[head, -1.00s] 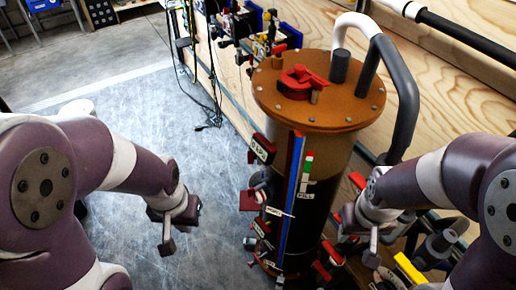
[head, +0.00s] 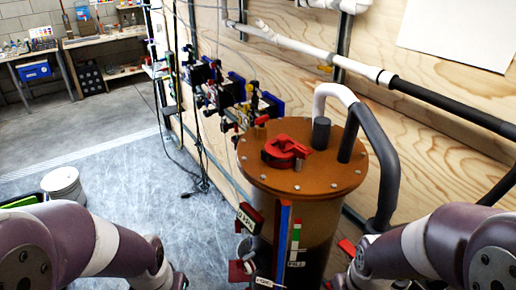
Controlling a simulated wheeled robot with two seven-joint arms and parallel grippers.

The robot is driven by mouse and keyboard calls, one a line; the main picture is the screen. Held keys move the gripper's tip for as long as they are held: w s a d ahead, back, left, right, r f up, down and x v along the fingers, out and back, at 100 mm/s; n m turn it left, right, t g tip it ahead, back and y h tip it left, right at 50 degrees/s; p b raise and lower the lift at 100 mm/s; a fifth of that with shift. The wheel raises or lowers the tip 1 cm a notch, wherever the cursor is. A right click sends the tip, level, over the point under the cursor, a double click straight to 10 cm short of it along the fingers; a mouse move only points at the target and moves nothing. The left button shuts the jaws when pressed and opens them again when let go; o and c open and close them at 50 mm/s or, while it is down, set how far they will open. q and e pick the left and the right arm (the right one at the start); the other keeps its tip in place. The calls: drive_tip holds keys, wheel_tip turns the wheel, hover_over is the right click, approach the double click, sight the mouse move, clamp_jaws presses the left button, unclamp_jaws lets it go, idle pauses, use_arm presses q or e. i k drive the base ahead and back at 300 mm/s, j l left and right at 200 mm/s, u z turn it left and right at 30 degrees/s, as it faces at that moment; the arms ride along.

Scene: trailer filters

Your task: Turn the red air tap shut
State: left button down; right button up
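A red handle (head: 284,148) sits on the orange-brown round lid (head: 330,178) of a tall cylindrical filter vessel (head: 318,228). It looks like a tap, but its exact turn is hard to read. More red parts show low on the vessel's front, including a red piece (head: 240,270) at the lower left; I cannot tell which red part is the air tap. My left arm ends at the bottom edge left of the vessel and my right arm at the bottom right. Both grippers are below the picture. Neither arm visibly touches the vessel.
A grey and white bent pipe (head: 372,140) rises from the lid. Valves and blue parts (head: 268,105) line the plywood wall behind. A long white and black pipe (head: 420,98) runs along the wall.

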sight(260, 121)
drive_tip(key=z, duration=0.35)
drive_tip(key=i+j+z, duration=0.15)
drive_tip(key=j+z, duration=0.3)
drive_tip(key=j, duration=0.45)
drive_tip(key=j+z, duration=0.45)
drive_tip(key=j, duration=0.5)
